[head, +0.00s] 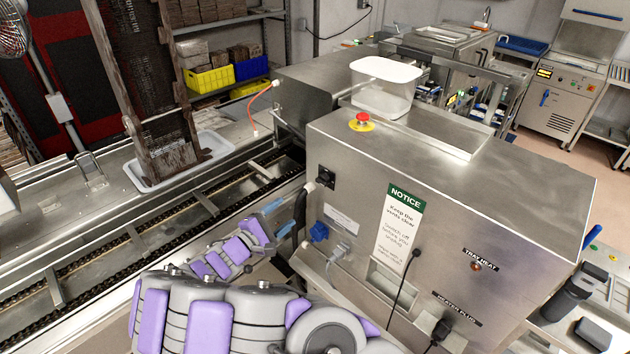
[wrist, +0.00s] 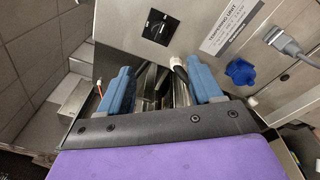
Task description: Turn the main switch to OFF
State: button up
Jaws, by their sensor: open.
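The main switch appears to be a black square plate with a rotary knob (head: 326,178) on the near left of the steel machine's side panel. It also shows in the wrist view (wrist: 160,27), above and beyond the fingers. Its label and position marks are too small to read. My gripper (head: 286,214) is open, its two blue fingers apart and below and left of the switch, not touching it. In the wrist view the open fingers (wrist: 160,86) hold nothing; a cable with a white plug end (wrist: 179,66) shows close to the right finger.
A blue socket (head: 319,232) and grey plug (head: 339,253) sit below the switch. A red emergency button (head: 362,121) is on the machine top. A green NOTICE sign (head: 398,222) is on the panel. A conveyor with chains (head: 130,243) runs along the left.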

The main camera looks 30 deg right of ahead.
aim_at(320, 184)
jog(key=x, duration=1.7)
jog(key=shift+d+f+b, duration=0.2)
jog(key=shift+d+b, duration=0.1)
jog(key=shift+d, duration=0.2)
jog(key=shift+w+a+r, duration=0.1)
jog(key=shift+w+a, duration=0.1)
jog(key=shift+a, duration=0.35)
jog(key=shift+a+r, duration=0.1)
jog(key=shift+a, duration=0.3)
jog(key=shift+d, duration=0.75)
jog(key=c, duration=0.4)
jog(key=shift+s+d, duration=0.1)
jog(key=shift+c, duration=0.8)
jog(key=c, duration=0.5)
